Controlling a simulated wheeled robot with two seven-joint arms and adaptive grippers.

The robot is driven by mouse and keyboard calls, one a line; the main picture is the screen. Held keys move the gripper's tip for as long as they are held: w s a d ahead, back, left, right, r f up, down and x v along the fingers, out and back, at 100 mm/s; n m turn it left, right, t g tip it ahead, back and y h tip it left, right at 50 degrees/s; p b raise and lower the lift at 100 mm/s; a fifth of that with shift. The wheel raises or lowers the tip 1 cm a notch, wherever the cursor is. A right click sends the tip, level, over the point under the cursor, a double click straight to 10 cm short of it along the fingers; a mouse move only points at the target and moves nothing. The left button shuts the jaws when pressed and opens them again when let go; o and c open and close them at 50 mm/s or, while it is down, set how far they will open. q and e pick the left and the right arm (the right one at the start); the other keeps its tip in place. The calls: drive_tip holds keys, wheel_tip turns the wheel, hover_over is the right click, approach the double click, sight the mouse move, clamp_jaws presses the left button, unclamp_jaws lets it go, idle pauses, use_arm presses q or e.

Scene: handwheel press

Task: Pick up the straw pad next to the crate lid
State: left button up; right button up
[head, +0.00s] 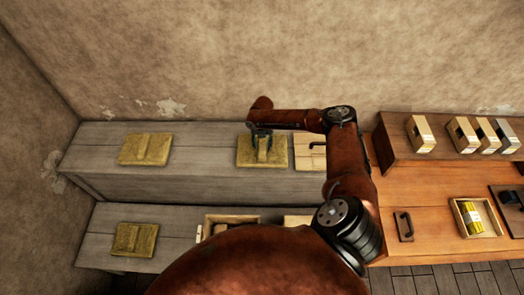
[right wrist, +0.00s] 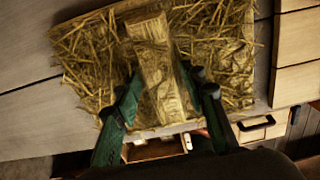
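A straw pad (head: 244,159) with a raised middle block lies on the back grey bench, just left of the pale wooden crate lid (head: 306,160). My right gripper (head: 262,138) is over this pad. In the right wrist view the straw pad (right wrist: 215,50) fills the upper middle, and the fingers of my right gripper (right wrist: 161,78) stand on either side of its raised block, close to it. Whether they press on it I cannot tell. The lid is partly covered by my right arm. My left gripper is out of view.
Another straw pad (head: 146,149) lies further left on the back bench, and one (head: 134,240) on the lower front bench. An open wooden crate (head: 228,218) stands on the front bench. At right, an orange-brown table (head: 436,215) holds a yellow-filled box (head: 475,217) and several blocks.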

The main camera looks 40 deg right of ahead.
drive_tip(key=shift+s+r, duration=0.1)
drive_tip(key=shift+s, duration=0.05)
drive_tip(key=c, duration=0.3)
clamp_jaws()
